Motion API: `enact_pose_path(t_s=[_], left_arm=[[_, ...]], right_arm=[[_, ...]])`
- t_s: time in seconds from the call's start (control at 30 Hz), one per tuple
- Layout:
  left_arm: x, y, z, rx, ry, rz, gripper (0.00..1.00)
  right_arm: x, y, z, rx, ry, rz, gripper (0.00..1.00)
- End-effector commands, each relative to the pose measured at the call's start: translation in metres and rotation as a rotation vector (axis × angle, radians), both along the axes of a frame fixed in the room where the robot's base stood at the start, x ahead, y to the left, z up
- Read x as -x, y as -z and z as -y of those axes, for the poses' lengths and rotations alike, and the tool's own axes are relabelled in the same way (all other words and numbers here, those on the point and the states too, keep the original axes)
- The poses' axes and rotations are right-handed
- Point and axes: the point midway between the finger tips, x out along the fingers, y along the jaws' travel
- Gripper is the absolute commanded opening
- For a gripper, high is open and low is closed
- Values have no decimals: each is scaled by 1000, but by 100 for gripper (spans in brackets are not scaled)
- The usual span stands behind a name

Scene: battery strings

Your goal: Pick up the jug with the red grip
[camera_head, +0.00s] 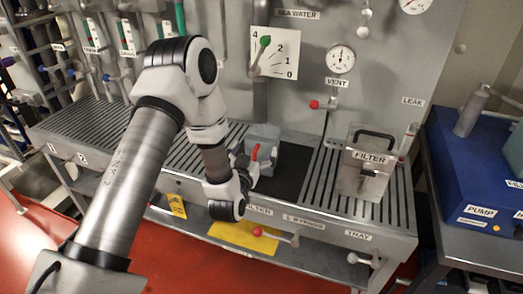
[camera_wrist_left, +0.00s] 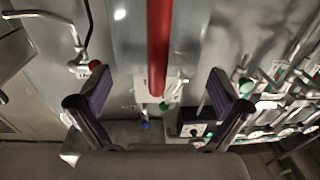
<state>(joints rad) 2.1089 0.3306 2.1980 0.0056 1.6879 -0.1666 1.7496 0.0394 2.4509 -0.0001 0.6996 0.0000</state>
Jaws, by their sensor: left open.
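The jug (camera_head: 264,140) is a grey, boxy vessel with a red grip (camera_head: 255,152). It stands on a dark patch of the slatted bench in the head view. My left gripper (camera_head: 248,166) is at the near side of the jug, close to the red grip. In the left wrist view the red grip (camera_wrist_left: 159,45) comes down from the top and ends between the spread fingers of my left gripper (camera_wrist_left: 161,92). Gaps show on both sides, so the fingers do not close on it. My left wrist partly hides the jug's lower left in the head view.
The metal FILTER box (camera_head: 365,181) with a black handle stands to the right on the slatted bench (camera_head: 310,190). A blue PUMP unit (camera_head: 470,178) is at far right. The slats left of my arm are clear.

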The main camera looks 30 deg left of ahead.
Motion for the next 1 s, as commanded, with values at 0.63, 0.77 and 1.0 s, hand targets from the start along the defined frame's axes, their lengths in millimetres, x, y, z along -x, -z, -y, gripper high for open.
enact_pose_path(t_s=[0.63,0.77,1.0], left_arm=[[-32,2,-9,1,1,-3,37],[-32,3,-9,1,1,-3,37],[-33,-5,-9,1,1,-1,36]], right_arm=[[-1,-10,0,0,1,2,40],[-1,-10,0,0,1,2,40],[-1,-8,0,0,1,2,40]])
